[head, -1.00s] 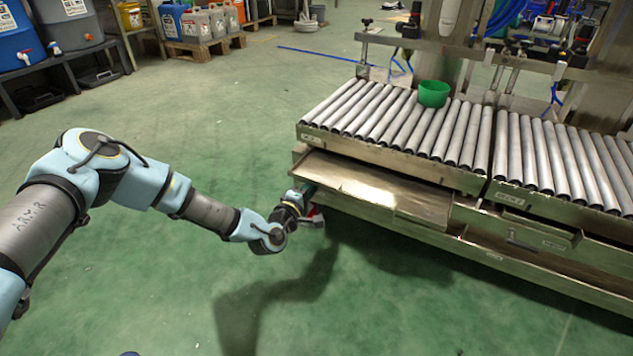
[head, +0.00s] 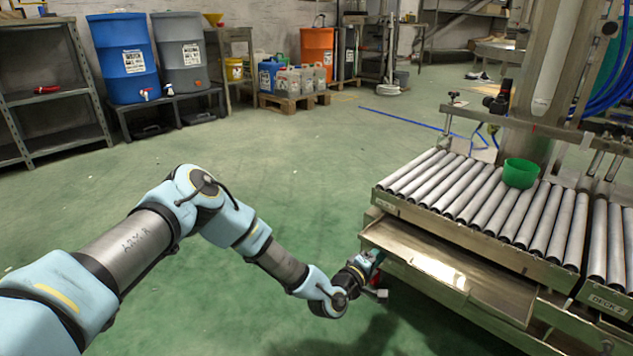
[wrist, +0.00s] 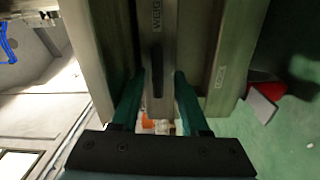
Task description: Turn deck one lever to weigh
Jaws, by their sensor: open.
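Deck one (head: 455,225) is a steel frame with rollers at the right of the head view. My gripper (head: 374,260) is at its near left corner, below the rollers. In the wrist view my gripper (wrist: 160,82) is open, with two teal fingers apart. A dark, narrow lever (wrist: 157,65) stands upright in the picture between the fingers, against a metal strip. No finger visibly touches it. A label starting "WEIG" (wrist: 156,14) is above the lever, and a smaller label (wrist: 221,76) is to the right, too small to read surely. The lever is hidden in the head view.
A green bowl (head: 520,173) sits on the rollers. A steel tray (head: 450,268) juts out below them. A red part (wrist: 270,91) is right of the fingers in the wrist view. Deck two (head: 608,300) adjoins at the right. Green floor (head: 250,145) is open behind my arm.

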